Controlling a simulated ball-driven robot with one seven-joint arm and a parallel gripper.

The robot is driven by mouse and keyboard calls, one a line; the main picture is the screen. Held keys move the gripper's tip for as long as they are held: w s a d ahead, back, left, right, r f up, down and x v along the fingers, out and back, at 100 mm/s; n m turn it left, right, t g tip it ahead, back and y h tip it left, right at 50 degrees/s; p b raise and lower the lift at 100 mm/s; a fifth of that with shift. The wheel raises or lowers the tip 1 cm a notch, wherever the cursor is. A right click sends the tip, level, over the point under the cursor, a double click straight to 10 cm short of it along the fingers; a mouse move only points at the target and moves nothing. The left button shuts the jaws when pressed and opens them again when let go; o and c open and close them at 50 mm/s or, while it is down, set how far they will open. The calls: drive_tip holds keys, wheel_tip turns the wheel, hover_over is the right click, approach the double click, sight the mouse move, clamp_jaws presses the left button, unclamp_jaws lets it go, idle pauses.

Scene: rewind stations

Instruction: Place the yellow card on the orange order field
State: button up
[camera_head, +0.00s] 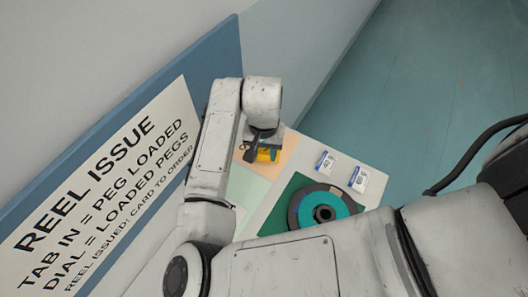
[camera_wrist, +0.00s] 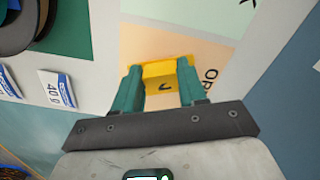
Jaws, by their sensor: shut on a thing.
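The yellow card (camera_wrist: 163,71) is between the two teal fingers of my gripper (camera_wrist: 158,85) in the wrist view. My gripper is shut on it. A dark mark shows on the card's face. The orange order field (camera_wrist: 140,42) lies under and around the card, with part of its lettering visible at the right. In the head view my gripper (camera_head: 262,151) and the yellow card (camera_head: 268,155) are over the orange order field (camera_head: 289,143), partly hidden by my arm. I cannot tell whether the card touches the field.
A pale green field (camera_wrist: 190,12) adjoins the orange one. A grey and teal reel (camera_head: 298,211) lies on a dark green area (camera_head: 283,198). Two white labels (camera_head: 326,162) (camera_head: 359,179) lie beside it. A wall sign (camera_head: 110,180) reads REEL ISSUE. Clear floor lies beyond the table.

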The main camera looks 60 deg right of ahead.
sight(264, 154)
drive_tip(key=shift+f, duration=0.75)
drive_tip(key=o, duration=1)
drive_tip(key=shift+f, duration=0.1)
wheel_tip(264, 154, up, 12)
drive_tip(key=shift+r+b, duration=0.15)
drive_tip(key=shift+b, duration=0.2)
